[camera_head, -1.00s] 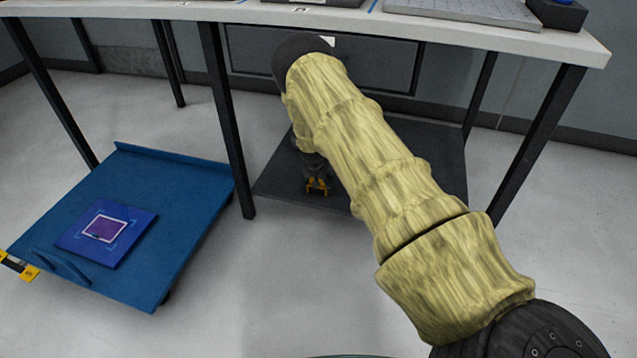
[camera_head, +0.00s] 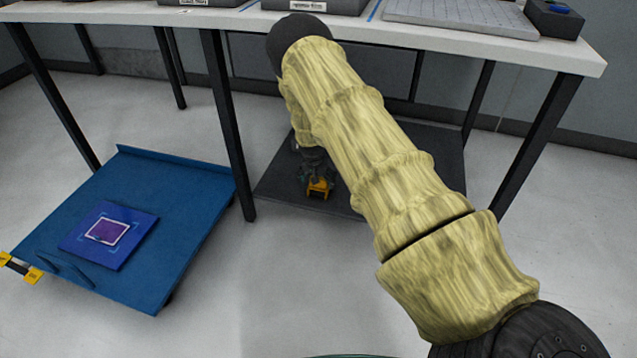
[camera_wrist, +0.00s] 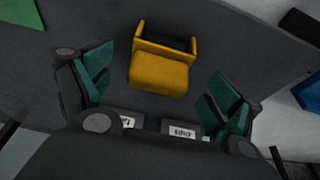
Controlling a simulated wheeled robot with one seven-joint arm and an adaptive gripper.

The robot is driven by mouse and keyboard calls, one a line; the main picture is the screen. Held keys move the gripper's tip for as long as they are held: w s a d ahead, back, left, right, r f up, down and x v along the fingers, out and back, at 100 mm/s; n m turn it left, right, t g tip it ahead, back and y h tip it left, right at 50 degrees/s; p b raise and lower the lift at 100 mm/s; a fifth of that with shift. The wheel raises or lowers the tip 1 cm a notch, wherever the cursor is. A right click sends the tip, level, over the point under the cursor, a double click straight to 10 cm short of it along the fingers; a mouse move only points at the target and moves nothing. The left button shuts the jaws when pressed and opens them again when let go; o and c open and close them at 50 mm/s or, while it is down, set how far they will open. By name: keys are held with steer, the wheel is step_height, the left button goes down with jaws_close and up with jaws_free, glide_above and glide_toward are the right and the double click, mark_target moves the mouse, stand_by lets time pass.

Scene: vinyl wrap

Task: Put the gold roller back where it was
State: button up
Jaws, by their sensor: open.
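The gold roller (camera_wrist: 160,72) shows in the wrist view as a gold-yellow piece with two side arms, over a dark surface. It also shows in the head view (camera_head: 319,189), low at the dark mat under the table. My gripper (camera_wrist: 162,92) is open, with one green-padded finger on each side of the roller's line and visible gaps to it. In the head view my gripper (camera_head: 314,173) points down just above the roller. Whether the roller rests fully on the mat is unclear.
The dark mat (camera_head: 420,160) lies on the floor under the white table (camera_head: 480,47). A table leg (camera_head: 228,125) stands left of my gripper. A blue low cart (camera_head: 185,215) with a blue panel (camera_head: 130,252) stands at left. Labelled dark trays (camera_head: 308,6) sit on the table.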

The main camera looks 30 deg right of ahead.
steer(key=v, duration=0.3)
steer(key=shift+p, duration=0.4)
steer(key=s+a+f+n, duration=0.1)
steer(key=s+a+f, duration=0.3)
steer(key=s, duration=0.4)
steer(key=s+a+f+n+g, duration=0.1)
steer(key=s+a+f+n, duration=0.2)
steer(key=s, duration=0.5)
steer(key=s+a+f, duration=0.4)
steer(key=s+a, duration=0.1)
steer(key=s, duration=0.3)
steer(key=s+a+r+n+y, duration=0.1)
steer(key=s+a+n, duration=0.1)
steer(key=s+a, duration=0.3)
steer(key=s+a+r+n, duration=0.1)
steer(key=s+a, duration=0.4)
steer(key=s, duration=0.8)
steer(key=s+a+r+n+g+y, duration=0.1)
steer(key=s+a, duration=0.4)
steer(key=s, duration=0.5)
steer(key=shift+a+r+n+y, duration=0.25)
steer(key=shift+r+n+y, duration=0.05)
steer(key=shift+r+n, duration=0.55)
